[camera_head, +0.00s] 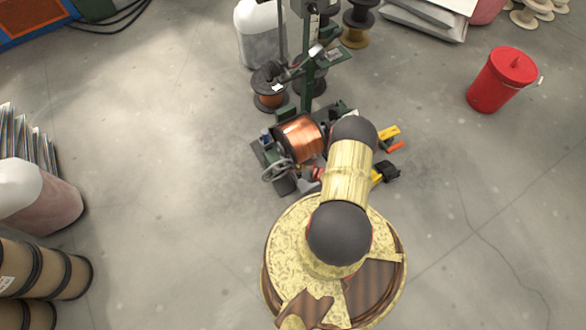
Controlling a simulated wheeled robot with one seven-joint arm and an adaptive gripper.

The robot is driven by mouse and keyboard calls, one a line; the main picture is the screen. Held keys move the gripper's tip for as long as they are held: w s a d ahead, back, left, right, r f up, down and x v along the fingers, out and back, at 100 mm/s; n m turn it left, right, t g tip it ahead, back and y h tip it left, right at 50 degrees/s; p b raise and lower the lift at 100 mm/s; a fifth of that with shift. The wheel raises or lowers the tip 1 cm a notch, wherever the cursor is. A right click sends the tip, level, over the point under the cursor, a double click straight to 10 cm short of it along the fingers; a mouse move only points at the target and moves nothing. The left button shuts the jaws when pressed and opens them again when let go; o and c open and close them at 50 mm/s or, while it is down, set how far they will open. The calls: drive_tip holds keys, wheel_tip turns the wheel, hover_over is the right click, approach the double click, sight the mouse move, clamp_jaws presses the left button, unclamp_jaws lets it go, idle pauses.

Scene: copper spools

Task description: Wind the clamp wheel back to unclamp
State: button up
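The clamp wheel (275,171), a small pale grey spoked handwheel, is at the left front of the winding machine. A copper-wound spool (300,138) sits in the machine just behind and to the right of it. My arm (348,180) reaches over the right side of the machine and hides part of it. A small reddish and grey piece (314,174) shows left of my arm, right of the wheel; it may be part of my wrist or gripper. The fingers cannot be made out, nor whether they touch the wheel.
A green post (310,85) rises behind the machine, with a smaller copper spool (269,88) beside it. Yellow-and-black items (384,173) lie right of my arm. A red bucket (501,79) stands at far right. Brown drums (45,268) stand at lower left.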

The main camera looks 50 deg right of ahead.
drive_tip(key=shift+a, duration=0.15)
drive_tip(key=v, duration=0.8)
idle(0.4)
drive_tip(key=shift+w, duration=0.1)
